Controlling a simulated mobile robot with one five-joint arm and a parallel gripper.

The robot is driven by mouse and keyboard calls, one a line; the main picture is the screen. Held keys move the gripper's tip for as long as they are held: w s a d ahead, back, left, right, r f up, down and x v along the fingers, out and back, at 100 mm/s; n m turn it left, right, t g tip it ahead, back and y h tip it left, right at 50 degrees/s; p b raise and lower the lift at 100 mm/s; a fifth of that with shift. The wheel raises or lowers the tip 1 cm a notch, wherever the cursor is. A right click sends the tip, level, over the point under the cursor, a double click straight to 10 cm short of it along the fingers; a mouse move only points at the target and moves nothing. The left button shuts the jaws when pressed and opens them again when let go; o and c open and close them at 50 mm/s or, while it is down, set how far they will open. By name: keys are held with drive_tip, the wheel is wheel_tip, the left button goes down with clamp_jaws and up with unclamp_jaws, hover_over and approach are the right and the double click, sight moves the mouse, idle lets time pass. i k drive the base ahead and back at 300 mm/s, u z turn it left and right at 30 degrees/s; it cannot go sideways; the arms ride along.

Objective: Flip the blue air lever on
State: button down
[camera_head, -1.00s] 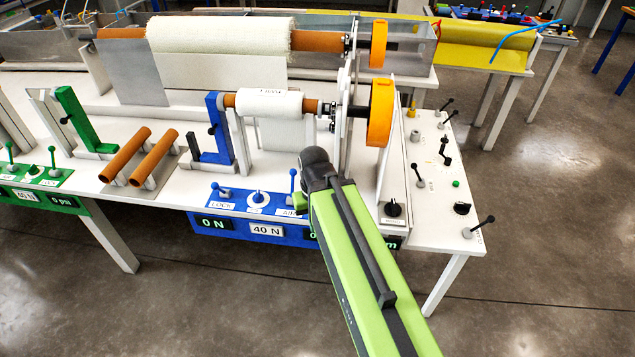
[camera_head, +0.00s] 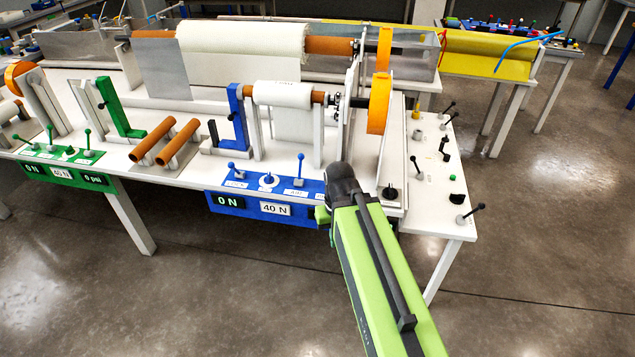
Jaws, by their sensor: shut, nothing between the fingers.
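The blue air lever (camera_head: 300,168) stands about upright on the right part of the blue control panel (camera_head: 228,203), beside an AIR label. The wrist covers the panel's right end.
A white roll (camera_head: 283,94) on a spindle with an orange wheel (camera_head: 379,103) stands behind the panel. Two brown tubes (camera_head: 152,141) lie to the left, near a green panel (camera_head: 62,172) with its own levers. Black levers (camera_head: 470,212) stand on the right table end. Floor in front is clear.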

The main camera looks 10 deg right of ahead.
sight(300, 156)
drive_tip(key=z, duration=0.35)
drive_tip(key=k, duration=0.15)
drive_tip(key=u, duration=0.5)
drive_tip(key=i, duration=0.7)
drive_tip(key=u, duration=5.6)
drive_tip(key=i, duration=0.1)
drive_tip(key=z, duration=3.15)
drive_tip(key=k, duration=1.1)
drive_tip(key=z, duration=0.6)
drive_tip(key=i, duration=0.8)
drive_tip(key=u, duration=0.1)
